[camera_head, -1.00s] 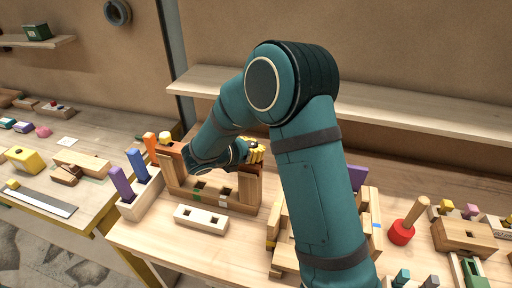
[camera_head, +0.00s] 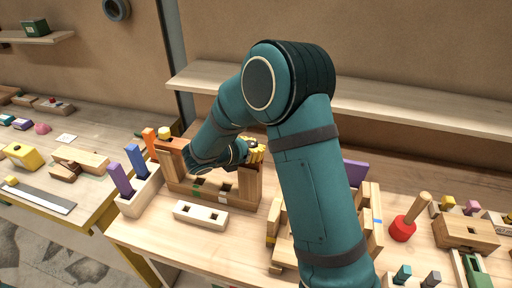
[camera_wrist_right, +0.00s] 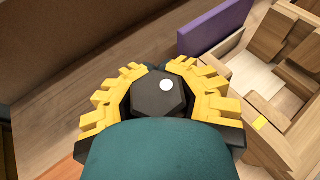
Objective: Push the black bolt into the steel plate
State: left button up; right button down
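My right gripper (camera_head: 256,152) has yellow stepped fingers and is above the right end of a wooden frame in the head view. In the right wrist view, the fingers (camera_wrist_right: 160,69) curve around a black hexagonal piece (camera_wrist_right: 160,96) with a white dot. I cannot tell whether this piece is the black bolt or part of the gripper. The fingertips stay apart, and whether they grip anything is unclear. I cannot make out the steel plate in either view; my right arm covers much of the bench. My left gripper is out of view.
The wooden frame (camera_head: 245,206) stands beside a pale slotted block (camera_head: 201,215). A holder with purple and blue pegs (camera_head: 140,195) is at its left. A shelf (camera_head: 400,110) runs behind my arm.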

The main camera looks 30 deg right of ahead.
jog(key=shift+r, duration=0.15)
jog(key=shift+r+p, duration=2.55)
jog(key=shift+r, duration=0.4)
jog(key=shift+p, duration=0.3)
jog(key=shift+f+b, duration=2.05)
jog(key=shift+f, duration=1.1)
jog(key=c, duration=0.9)
grip_release()
jog(key=shift+d, duration=0.1)
jog(key=v, duration=1.2)
